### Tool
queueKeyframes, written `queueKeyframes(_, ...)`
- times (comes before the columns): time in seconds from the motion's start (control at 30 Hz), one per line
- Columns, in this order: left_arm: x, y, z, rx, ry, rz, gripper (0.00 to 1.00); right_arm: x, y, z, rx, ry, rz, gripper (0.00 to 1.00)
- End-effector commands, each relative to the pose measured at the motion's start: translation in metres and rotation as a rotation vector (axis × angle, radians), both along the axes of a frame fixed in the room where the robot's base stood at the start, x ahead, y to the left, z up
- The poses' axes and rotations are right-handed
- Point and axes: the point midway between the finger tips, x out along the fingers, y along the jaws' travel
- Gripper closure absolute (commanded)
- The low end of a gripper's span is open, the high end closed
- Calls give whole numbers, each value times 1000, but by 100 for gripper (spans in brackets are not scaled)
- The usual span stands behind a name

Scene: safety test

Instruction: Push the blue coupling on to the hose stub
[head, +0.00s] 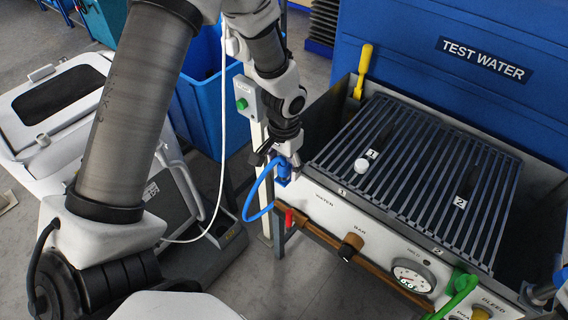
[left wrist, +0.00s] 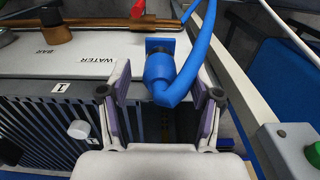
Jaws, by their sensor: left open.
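The blue coupling (head: 283,172) is at the left front corner of the test tank's panel, with its blue hose looping down to the left. In the left wrist view the coupling (left wrist: 159,68) lies in front of a square blue block (left wrist: 160,45), and the hose bends away up and right. My left gripper (head: 279,155) is at the coupling. In the left wrist view its open fingers (left wrist: 163,104) stand on either side of the coupling, with gaps to both. I cannot make out the hose stub for sure.
The tank's slatted grate (head: 420,170) lies right of the gripper, with a white knob (head: 361,165) on it. A copper pipe (head: 325,235) with a red lever (head: 289,218) runs along the front. A post with a green button box (head: 246,103) stands close left.

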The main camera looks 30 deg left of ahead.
Motion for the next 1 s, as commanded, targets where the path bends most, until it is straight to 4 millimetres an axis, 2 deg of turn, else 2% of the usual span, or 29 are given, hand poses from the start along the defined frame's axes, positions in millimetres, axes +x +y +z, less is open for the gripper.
queueKeyframes(0.13, 1, 0, 5, 0, -2, 1, 37, 0, 0, 0, 0, 0, 0, 60)
queueKeyframes(0.23, 1, 0, 19, 1, -4, 0, 37, 0, 0, 0, 0, 0, 0, 60)
queueKeyframes(0.5, 1, 0, 81, 1, -5, 0, 37, 0, 0, 0, 0, 0, 0, 60)
queueKeyframes(0.7, 1, 0, 113, 0, -2, 0, 37, 0, 0, 0, 0, 0, 0, 60)
queueKeyframes(1.0, 0, 0, 120, 0, 0, 0, 37, 0, 0, 0, 0, 0, 0, 60)
